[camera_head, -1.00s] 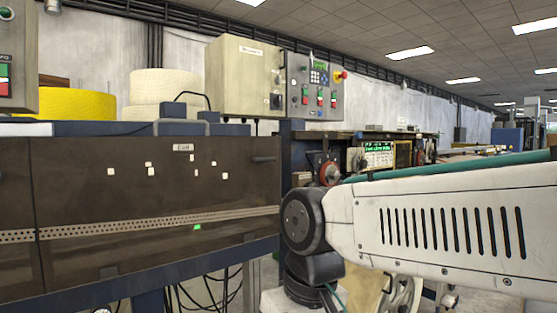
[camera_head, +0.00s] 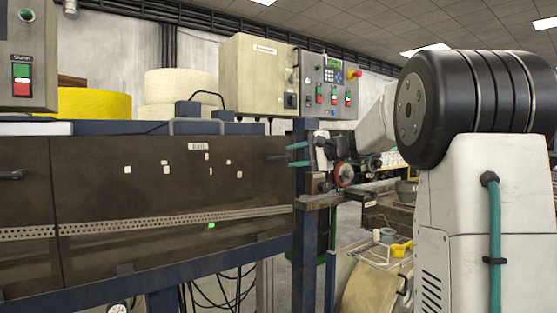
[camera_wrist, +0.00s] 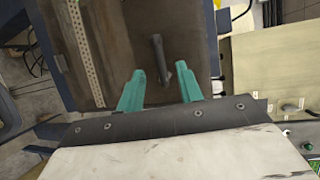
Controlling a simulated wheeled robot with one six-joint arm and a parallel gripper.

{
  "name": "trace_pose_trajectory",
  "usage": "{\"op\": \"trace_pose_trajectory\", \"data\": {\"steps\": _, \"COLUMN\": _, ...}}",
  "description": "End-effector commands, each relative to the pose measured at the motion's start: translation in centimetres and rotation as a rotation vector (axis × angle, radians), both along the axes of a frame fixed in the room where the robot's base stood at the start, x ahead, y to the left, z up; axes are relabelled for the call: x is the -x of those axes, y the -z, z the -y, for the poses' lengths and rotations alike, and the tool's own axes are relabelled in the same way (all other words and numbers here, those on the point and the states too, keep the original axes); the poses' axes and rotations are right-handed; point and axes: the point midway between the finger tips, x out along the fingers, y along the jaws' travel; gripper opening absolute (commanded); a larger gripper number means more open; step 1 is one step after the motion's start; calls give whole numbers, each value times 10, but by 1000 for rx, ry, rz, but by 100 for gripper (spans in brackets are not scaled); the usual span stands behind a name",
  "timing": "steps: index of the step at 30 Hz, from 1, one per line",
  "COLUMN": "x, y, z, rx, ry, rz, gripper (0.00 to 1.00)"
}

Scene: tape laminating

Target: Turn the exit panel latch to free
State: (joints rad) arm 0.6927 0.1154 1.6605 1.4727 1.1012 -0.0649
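The exit panel (camera_head: 180,190) is a dark brown tinted cover with a small "Exit" label (camera_head: 198,146). Its latch (camera_head: 277,157) is a dark bar handle at the panel's upper right, lying level in the head view. In the wrist view the latch (camera_wrist: 158,52) points up and down the picture. My gripper (camera_head: 290,155) has two teal fingers, open and empty, just right of the latch. In the wrist view the fingertips (camera_wrist: 160,73) sit either side of the latch's near end. I cannot tell whether they touch it.
A blue frame post (camera_head: 305,235) stands right of the panel. A beige control box (camera_head: 258,75) with a button panel (camera_head: 327,85) sits above. Another dark handle (camera_head: 12,175) is on the left panel.

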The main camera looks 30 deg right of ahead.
Motion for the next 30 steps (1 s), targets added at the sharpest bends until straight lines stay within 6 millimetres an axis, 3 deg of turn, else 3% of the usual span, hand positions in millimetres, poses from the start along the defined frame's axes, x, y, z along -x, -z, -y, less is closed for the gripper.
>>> {"op": "trace_pose_trajectory", "data": {"steps": 9, "x": -43, "y": 10, "z": -22, "rx": 0, "ry": -4, "rz": -2, "gripper": 36}}
{"op": "trace_pose_trajectory", "data": {"steps": 21, "x": -52, "y": 11, "z": -26, "rx": 0, "ry": -2, "rz": -2, "gripper": 36}}
{"op": "trace_pose_trajectory", "data": {"steps": 25, "x": -52, "y": 11, "z": -26, "rx": 2, "ry": -2, "rz": -2, "gripper": 3}}
{"op": "trace_pose_trajectory", "data": {"steps": 30, "x": -52, "y": 11, "z": -26, "rx": 1, "ry": -2, "rz": -3, "gripper": 0}}
